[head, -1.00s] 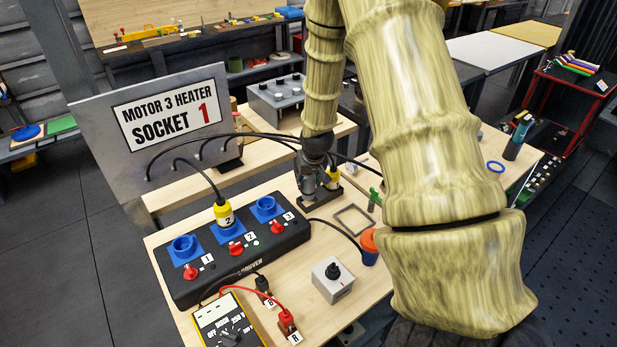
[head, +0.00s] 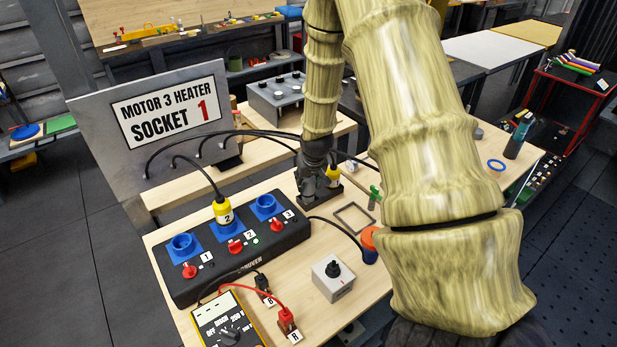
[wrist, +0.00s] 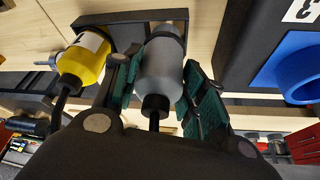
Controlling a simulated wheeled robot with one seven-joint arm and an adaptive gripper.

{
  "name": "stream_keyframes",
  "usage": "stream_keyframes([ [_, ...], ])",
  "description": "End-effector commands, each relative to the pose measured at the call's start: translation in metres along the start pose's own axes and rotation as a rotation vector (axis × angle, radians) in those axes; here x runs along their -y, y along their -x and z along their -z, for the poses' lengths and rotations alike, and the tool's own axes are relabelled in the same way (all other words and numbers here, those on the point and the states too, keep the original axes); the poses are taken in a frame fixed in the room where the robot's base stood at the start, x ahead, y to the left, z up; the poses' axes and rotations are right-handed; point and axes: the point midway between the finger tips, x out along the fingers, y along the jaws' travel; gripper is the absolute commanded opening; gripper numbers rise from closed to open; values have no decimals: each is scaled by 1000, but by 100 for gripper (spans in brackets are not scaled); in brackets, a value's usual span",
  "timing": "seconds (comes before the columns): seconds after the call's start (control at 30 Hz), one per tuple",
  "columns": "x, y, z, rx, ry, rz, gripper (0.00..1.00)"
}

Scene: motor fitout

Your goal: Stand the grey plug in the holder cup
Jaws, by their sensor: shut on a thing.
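The grey plug (wrist: 160,72) is between my gripper's green-padded fingers (wrist: 160,90) in the wrist view, its cable end toward my palm. Its far end meets the dark holder (wrist: 125,22), with a dark band around it there; I cannot tell how deeply it sits in the cup. A yellow plug (wrist: 82,60) stands beside it on the same holder. In the head view, my gripper (head: 312,182) is over the holder (head: 322,199), hiding most of the grey plug. The yellow plug (head: 333,176) shows just right of it.
A black socket box (head: 245,262) with blue sockets, red switches and a yellow plug (head: 223,212) lies left of the holder. A square frame (head: 354,218), a grey knob box (head: 334,280) and an orange-and-blue piece (head: 369,245) lie nearby. Black cables arch behind.

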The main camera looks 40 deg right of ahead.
Motion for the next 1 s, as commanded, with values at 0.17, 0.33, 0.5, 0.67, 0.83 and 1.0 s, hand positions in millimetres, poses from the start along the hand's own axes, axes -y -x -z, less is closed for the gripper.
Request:
stream_keyframes([
  [0.17, 0, -4, -1, 0, 0, 0, 14],
  [0.33, 0, -7, -3, 0, 0, 0, 14],
  [0.5, 0, -10, -4, 0, 0, 0, 14],
  [0.67, 0, -12, -5, 0, 0, 0, 14],
  [0.83, 0, -15, -6, -1, 0, 0, 14],
  [1.0, 0, -18, -7, -1, 0, 0, 14],
])
